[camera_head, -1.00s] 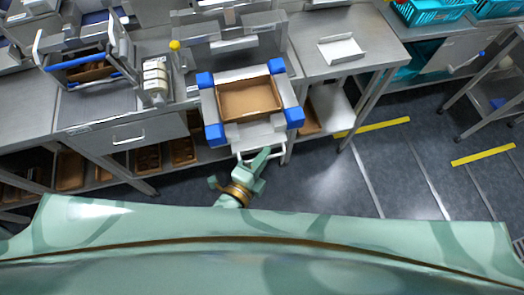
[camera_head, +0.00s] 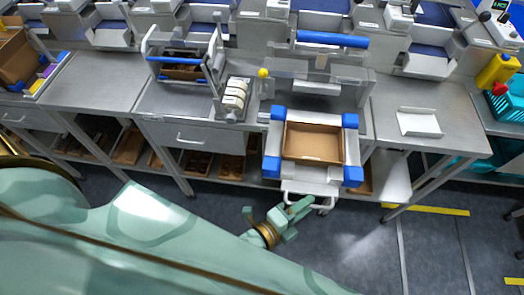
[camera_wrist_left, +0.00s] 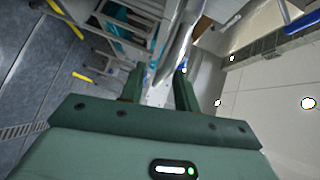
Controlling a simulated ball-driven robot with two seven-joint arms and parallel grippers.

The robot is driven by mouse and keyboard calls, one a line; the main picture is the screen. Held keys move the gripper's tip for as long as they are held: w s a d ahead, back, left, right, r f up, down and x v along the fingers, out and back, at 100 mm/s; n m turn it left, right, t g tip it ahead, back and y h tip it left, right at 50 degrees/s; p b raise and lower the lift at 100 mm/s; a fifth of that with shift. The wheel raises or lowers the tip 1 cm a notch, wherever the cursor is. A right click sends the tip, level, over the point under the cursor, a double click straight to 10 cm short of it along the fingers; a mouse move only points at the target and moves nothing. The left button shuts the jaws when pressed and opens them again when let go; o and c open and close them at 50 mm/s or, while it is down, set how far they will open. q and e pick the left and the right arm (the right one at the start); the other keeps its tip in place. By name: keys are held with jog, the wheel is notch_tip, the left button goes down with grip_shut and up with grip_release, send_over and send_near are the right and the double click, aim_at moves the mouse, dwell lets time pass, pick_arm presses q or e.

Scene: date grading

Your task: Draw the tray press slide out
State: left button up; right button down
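The tray press slide (camera_head: 280,142) has blue corner blocks and carries a shallow brown tray (camera_head: 313,142). It sticks out in front of the press (camera_head: 318,75), at the right of centre in the head view. A pale bar handle (camera_head: 309,188) is at its front edge. My left gripper (camera_head: 302,206) is at this handle, just below the slide. In the left wrist view my two fingers (camera_wrist_left: 160,90) stand apart, with a pale shape between them. I cannot tell whether they touch the handle. My right gripper is out of view.
A steel bench (camera_head: 97,83) runs left of the press. A steel table (camera_head: 425,100) with a white open tray (camera_head: 419,122) is at the right. Brown trays (camera_head: 231,168) lie on the shelf below. The dark floor in front is clear, with yellow strips (camera_head: 426,210).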

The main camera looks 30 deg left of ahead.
pick_arm(q)
jog(key=v, duration=1.4)
jog(key=shift+s+a+p, duration=0.15)
jog(key=shift+s+p, duration=0.15)
jog(key=shift+s, duration=0.05)
jog(key=s+a+f+n+g+y, duration=0.2)
jog(key=a+f+n+g, duration=0.15)
jog(key=f, duration=0.75)
jog(key=s+a+f+n+g+y, duration=0.25)
jog(key=a+f+n, duration=0.2)
jog(key=f, duration=0.65)
jog(key=s+a+f+n+g+y, duration=0.3)
jog(key=s+a+f+n+g, duration=0.4)
jog(key=s+f+n, duration=0.3)
jog(key=s+a+f, duration=0.1)
jog(key=s, duration=0.1)
jog(key=shift+s+f+g+b, duration=0.3)
jog(key=shift+s+f+b, duration=0.1)
